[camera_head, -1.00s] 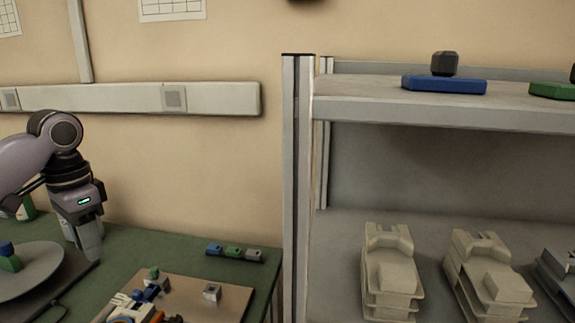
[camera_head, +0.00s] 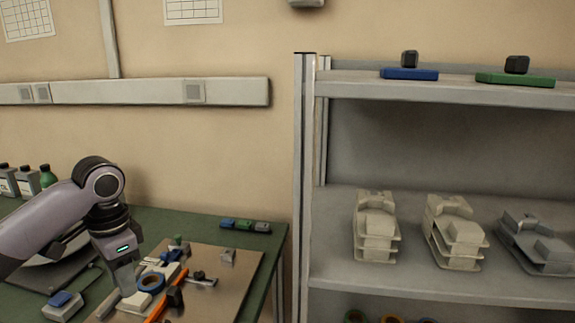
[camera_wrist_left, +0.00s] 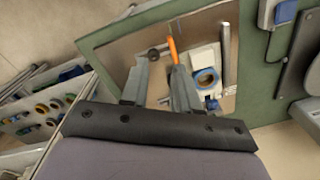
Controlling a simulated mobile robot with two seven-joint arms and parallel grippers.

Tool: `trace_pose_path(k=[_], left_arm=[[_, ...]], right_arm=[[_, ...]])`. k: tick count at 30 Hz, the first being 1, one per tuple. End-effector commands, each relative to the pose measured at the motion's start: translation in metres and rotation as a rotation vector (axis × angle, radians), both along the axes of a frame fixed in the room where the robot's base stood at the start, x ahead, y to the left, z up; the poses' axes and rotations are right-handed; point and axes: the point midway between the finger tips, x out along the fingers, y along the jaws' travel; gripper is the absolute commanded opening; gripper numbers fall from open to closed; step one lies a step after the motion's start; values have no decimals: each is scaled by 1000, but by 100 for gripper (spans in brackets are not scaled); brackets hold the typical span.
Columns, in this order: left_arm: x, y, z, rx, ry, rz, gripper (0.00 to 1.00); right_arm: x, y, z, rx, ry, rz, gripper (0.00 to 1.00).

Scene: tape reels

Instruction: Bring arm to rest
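My left arm comes in from the left over the green workbench (camera_head: 190,222). My left gripper (camera_head: 126,288) points down above or in front of the tan board; I cannot tell how far its tips are from it. In the left wrist view the two fingers of the left gripper (camera_wrist_left: 158,75) stand apart with nothing held between them. A blue tape reel (camera_head: 151,281) lies on a white piece on the board, right of the gripper; it also shows in the wrist view (camera_wrist_left: 207,77). An orange pen-like tool (camera_head: 166,293) lies beside it. My right gripper is not in view.
A grey shelf rack (camera_head: 330,190) stands at right with several stacked tray-like parts and, on top, a blue block (camera_head: 409,74) and a green block (camera_head: 514,80). More reels show on its lower level. Bottles (camera_head: 48,176) stand at the bench's left. The wall is behind.

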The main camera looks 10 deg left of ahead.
Motion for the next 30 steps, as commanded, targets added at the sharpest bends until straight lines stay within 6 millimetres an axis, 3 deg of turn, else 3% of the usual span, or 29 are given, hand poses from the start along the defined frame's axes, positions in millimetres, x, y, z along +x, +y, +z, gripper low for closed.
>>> trace_pose_path(k=[1, 6, 15, 24, 30], left_arm=[[-4, -14, -19, 0, 3, -31, 30], [-19, -57, -73, -17, -27, -108, 30], [-68, -125, -145, -116, -106, -154, 30], [-128, -161, -184, -225, -192, -52, 30], [-170, -161, -196, -253, -242, 88, 30]], right_arm=[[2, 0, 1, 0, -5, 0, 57], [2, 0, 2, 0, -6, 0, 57], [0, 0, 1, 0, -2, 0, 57], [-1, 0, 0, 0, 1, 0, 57], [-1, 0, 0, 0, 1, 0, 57]])
